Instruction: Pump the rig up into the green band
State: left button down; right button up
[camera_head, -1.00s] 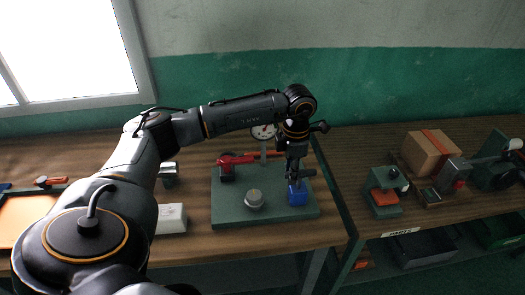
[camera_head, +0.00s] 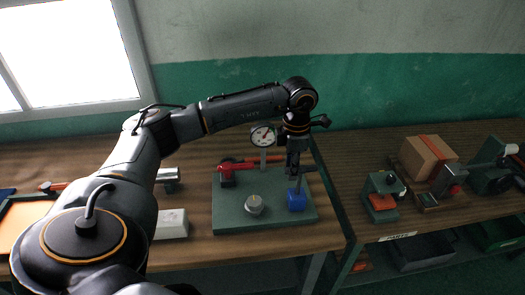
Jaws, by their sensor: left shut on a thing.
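The rig is a green base plate (camera_head: 235,221) on the wooden bench. It carries a round white gauge (camera_head: 263,136) on a post, a red valve-like part (camera_head: 228,169), a grey knob (camera_head: 254,205) and a blue block (camera_head: 297,200) with a thin rod rising from it. The gauge face is small; I cannot read its band or needle exactly. My left gripper (camera_head: 293,170) points down above the blue block, shut on the dark pump handle, which it mostly hides. My right gripper is out of view.
A white box (camera_head: 172,223) stands left of the rig. An orange-floored tray (camera_head: 14,222) lies at far left. On the bench to the right are a cardboard box (camera_head: 428,157) and a green device with an orange pad (camera_head: 382,201). A gap separates the two benches.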

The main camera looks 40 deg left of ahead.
pick_arm(q)
notch_tip(320, 180, down, 4)
jog(key=b, duration=0.3)
jog(key=shift+f+b, duration=0.25)
jog(key=shift+b, duration=0.15)
jog(key=c, duration=1.2)
grip_release()
jog(key=shift+r, duration=0.15)
jog(key=shift+r+p, duration=2.1)
jog(key=shift+r, duration=1.3)
